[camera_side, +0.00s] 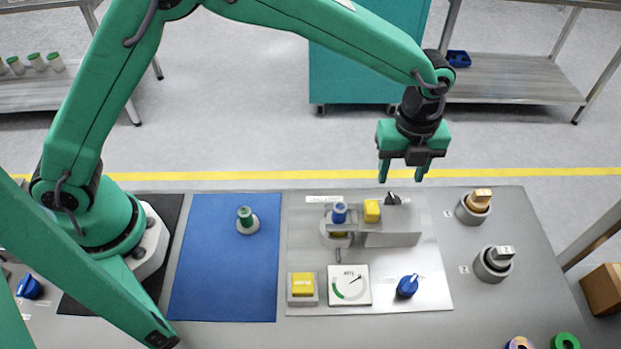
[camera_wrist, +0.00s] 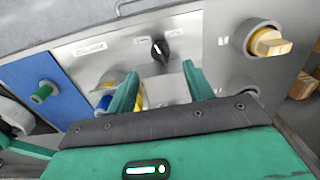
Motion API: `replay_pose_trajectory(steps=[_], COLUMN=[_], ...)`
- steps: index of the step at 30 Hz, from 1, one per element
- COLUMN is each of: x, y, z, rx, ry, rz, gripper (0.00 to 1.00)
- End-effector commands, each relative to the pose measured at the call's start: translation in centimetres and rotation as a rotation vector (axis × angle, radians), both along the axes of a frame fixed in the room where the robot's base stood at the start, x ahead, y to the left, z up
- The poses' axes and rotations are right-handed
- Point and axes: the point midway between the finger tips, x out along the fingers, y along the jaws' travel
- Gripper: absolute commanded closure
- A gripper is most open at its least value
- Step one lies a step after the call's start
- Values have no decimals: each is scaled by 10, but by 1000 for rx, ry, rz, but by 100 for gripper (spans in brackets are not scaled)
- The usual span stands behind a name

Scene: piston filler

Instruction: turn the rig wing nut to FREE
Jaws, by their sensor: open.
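A small black winged knob (camera_side: 393,198), which looks like the rig wing nut, stands at the back edge of the grey metal plate. In the wrist view the black knob (camera_wrist: 160,48) lies ahead of my fingertips, between two small white labels too blurred to read. A pale line shows on its top. My gripper (camera_side: 403,174) is open and empty, above and behind the knob, fingers pointing down and apart from it. In the wrist view my gripper (camera_wrist: 160,76) shows both fingers spread, with nothing between them.
Just in front of the knob stands the rig block (camera_side: 392,240) with a yellow cap (camera_side: 371,211) and a blue-topped part (camera_side: 340,212). A blue knob (camera_side: 407,286), a gauge (camera_side: 349,285) and a yellow button (camera_side: 302,284) sit nearer. Tan (camera_side: 478,200) and grey (camera_side: 494,263) knobs stand right.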

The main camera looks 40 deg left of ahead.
Motion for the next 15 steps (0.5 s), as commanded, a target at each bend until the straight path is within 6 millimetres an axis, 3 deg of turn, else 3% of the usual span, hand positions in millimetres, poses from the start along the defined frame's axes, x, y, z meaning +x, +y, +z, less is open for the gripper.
replay_pose_trajectory(steps=[15], x=[-2], y=[53], z=[52], rx=[-42], ry=[-50], rz=[308], gripper=[48])
